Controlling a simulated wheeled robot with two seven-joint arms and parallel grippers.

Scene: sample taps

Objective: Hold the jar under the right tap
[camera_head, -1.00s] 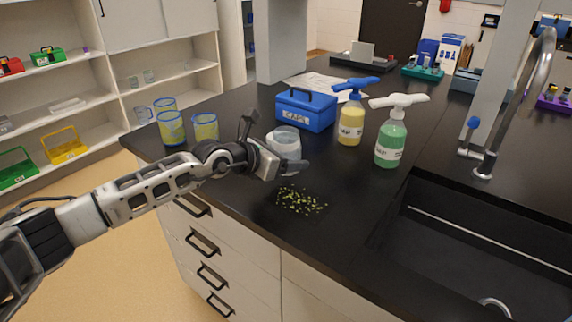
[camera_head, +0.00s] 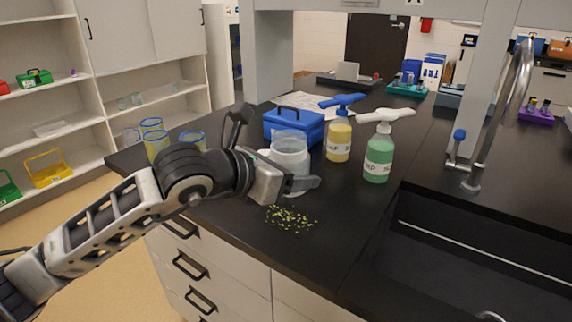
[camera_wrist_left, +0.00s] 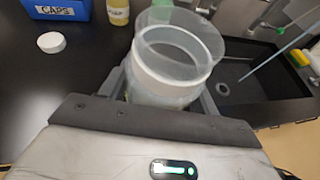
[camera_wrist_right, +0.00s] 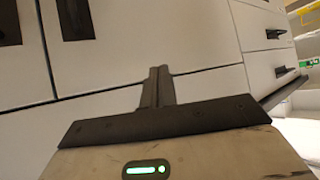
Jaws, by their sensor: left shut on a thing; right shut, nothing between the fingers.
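The jar (camera_head: 290,150), white and translucent with an open top, is held upright by my left gripper (camera_head: 293,180) over the counter. In the left wrist view the jar (camera_wrist_left: 172,65) sits between the fingers of that gripper (camera_wrist_left: 165,88), which is shut on it. A curved metal tap (camera_head: 497,105) with a blue-handled lever beside it stands behind the sink, well to the right of the jar. The tip of another curved metal piece shows at the bottom edge; I cannot tell what it is. My right gripper (camera_wrist_right: 158,85) is shut and empty in front of pale drawers.
Yellow (camera_head: 339,138) and green (camera_head: 379,152) pump bottles stand right of the jar. A blue box (camera_head: 293,124) is behind it. Green-yellow bits (camera_head: 290,218) lie on the counter. A white cap (camera_wrist_left: 51,42) lies near the box. The dark sink (camera_head: 470,250) is at right.

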